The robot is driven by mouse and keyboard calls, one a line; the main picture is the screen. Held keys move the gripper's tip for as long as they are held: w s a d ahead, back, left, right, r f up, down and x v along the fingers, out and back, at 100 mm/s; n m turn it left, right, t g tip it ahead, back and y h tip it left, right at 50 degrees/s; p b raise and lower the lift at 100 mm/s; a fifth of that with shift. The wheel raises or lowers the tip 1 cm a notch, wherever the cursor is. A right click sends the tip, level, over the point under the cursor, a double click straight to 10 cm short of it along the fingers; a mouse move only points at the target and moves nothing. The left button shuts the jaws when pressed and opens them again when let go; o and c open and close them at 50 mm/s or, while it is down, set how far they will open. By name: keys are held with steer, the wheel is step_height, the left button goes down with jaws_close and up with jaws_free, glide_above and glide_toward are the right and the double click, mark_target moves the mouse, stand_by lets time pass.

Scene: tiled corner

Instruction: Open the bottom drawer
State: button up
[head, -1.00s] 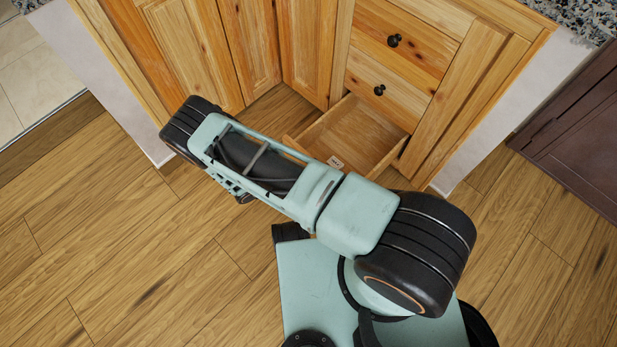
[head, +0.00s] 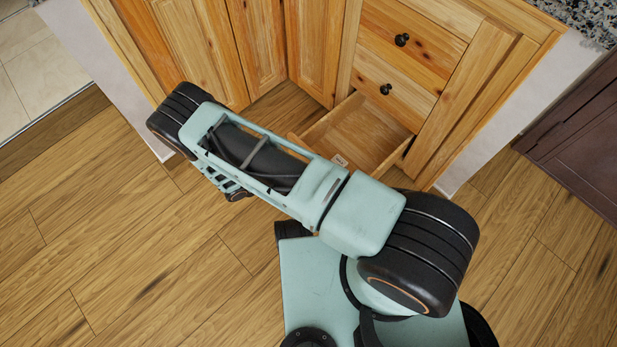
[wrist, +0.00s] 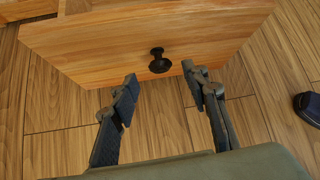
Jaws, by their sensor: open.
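The bottom drawer (head: 361,136) is pulled out of the wooden corner cabinet in the head view. Its inside shows and holds only a small pale label. In the wrist view the drawer front (wrist: 226,40) fills the top, with a round black knob (wrist: 159,61) near its lower middle. My gripper (wrist: 160,82) is open, its two dark fingers apart on either side just short of the knob, with nothing between them. In the head view my arm hides the drawer front, and the gripper does not show.
Two closed drawers with black knobs, the upper (head: 411,42) and the middle (head: 396,88), are above. Closed cabinet doors (head: 254,50) stand to the left. A dark brown cabinet (head: 580,140) is at the right. The wooden floor (head: 120,240) at the left is clear.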

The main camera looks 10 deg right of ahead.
steer(key=v, duration=0.7)
steer(key=shift+s+r, duration=0.15)
steer(key=shift+a, duration=0.1)
